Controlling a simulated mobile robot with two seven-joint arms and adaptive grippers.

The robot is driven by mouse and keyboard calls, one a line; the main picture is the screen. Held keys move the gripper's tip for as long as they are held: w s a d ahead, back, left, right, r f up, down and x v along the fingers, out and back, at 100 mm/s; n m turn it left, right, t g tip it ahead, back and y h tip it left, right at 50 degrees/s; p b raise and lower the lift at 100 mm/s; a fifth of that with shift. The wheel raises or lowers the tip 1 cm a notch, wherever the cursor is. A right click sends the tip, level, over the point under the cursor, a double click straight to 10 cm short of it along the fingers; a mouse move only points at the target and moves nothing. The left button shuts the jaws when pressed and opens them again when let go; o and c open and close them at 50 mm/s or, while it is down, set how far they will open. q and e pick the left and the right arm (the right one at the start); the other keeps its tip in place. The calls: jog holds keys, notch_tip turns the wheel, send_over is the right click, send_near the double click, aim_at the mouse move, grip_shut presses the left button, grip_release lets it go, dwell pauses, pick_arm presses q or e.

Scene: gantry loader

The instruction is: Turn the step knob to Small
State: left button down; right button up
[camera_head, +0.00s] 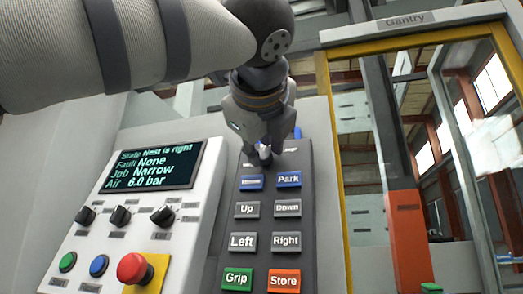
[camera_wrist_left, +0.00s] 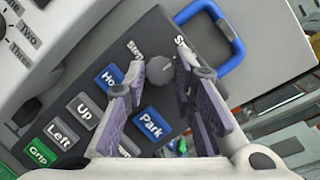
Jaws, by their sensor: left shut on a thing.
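The step knob (camera_wrist_left: 159,71) is a small round dark grey knob near the top of the dark pendant panel (camera_head: 261,222). My left gripper (camera_head: 264,152) reaches down over the knob and largely hides it in the head view. In the left wrist view the fingers of my left gripper (camera_wrist_left: 160,78) stand on either side of the knob, shut on it. Two white labels lie beyond the knob, partly covered; one starts with "S". I cannot tell which setting the knob points at. My right gripper is not in view.
Below the knob are the Park button (camera_head: 289,180) and several other buttons. A control box with a screen (camera_head: 152,165), three black knobs and a red emergency button (camera_head: 132,268) stands left. A blue handle (camera_wrist_left: 228,40) sits by the panel's top. A yellow gantry frame (camera_head: 334,170) is right.

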pick_arm(q)
jog(key=shift+n+y, duration=0.3)
jog(key=shift+n, duration=0.5)
jog(key=c, duration=1.3)
grip_release()
